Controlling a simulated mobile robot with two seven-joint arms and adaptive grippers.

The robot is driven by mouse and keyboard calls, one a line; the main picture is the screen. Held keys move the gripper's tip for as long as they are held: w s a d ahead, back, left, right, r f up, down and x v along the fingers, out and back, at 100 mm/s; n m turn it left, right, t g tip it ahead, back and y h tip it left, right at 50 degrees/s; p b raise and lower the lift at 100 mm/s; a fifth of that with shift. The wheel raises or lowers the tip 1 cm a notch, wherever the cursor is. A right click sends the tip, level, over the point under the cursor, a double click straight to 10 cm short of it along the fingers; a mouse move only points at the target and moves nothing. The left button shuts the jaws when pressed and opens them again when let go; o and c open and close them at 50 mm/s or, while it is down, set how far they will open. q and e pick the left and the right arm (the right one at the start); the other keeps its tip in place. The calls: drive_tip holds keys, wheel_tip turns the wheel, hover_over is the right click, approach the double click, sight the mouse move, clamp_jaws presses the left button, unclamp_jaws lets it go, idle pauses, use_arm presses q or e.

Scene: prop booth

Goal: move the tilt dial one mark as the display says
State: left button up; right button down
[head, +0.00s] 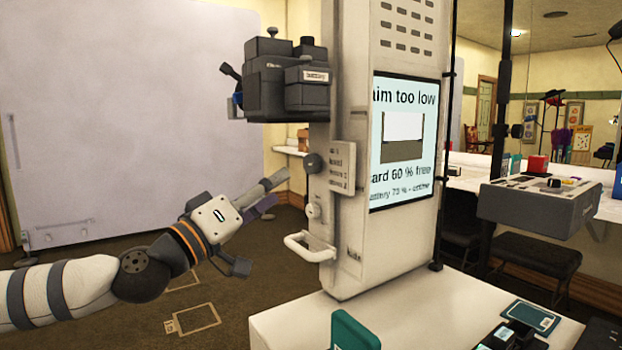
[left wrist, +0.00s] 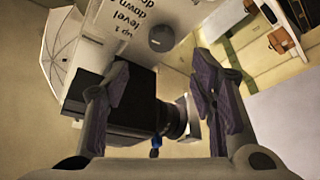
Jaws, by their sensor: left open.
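The tilt dial (head: 313,163) is a dark round knob on the narrow side of the white column, left of a small label plate (head: 342,168). In the left wrist view the dial (left wrist: 161,38) is at top centre, beside printing that reads up, level and down. The display (head: 404,140) reads "aim too low", with card and battery lines below; its left edge is cut off from sight. My left gripper (head: 267,195) is open and empty, left of the column and a little below the dial, apart from it. The dial lies beyond the open fingers (left wrist: 162,95) in the wrist view. My right gripper is not seen.
A black camera (head: 290,80) juts from the column above the dial. A paler knob (head: 313,210) and a white handle (head: 308,247) sit below it. A white counter (head: 300,325) is in front. A grey control box (head: 540,205) stands at right. Floor space left of the column is open.

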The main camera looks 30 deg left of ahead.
sight(308, 164)
use_arm(q)
drive_tip(key=x, duration=0.8)
drive_tip(key=shift+w, duration=0.25)
drive_tip(key=c, duration=1.1)
drive_tip(key=n+y+p, duration=0.1)
drive_tip(key=n+p, duration=0.1)
drive_tip(key=r+n+p, duration=0.1)
drive_tip(key=n, duration=0.1)
drive_tip(key=shift+s+d+g+y+p, duration=0.15)
drive_tip(key=shift+g+y+p, duration=0.2)
drive_tip(key=shift+g+y, duration=0.05)
drive_tip(key=shift+c, duration=0.2)
drive_tip(key=shift+f+n, duration=0.2)
drive_tip(key=shift+n, duration=0.3)
drive_tip(key=shift+f, duration=0.25)
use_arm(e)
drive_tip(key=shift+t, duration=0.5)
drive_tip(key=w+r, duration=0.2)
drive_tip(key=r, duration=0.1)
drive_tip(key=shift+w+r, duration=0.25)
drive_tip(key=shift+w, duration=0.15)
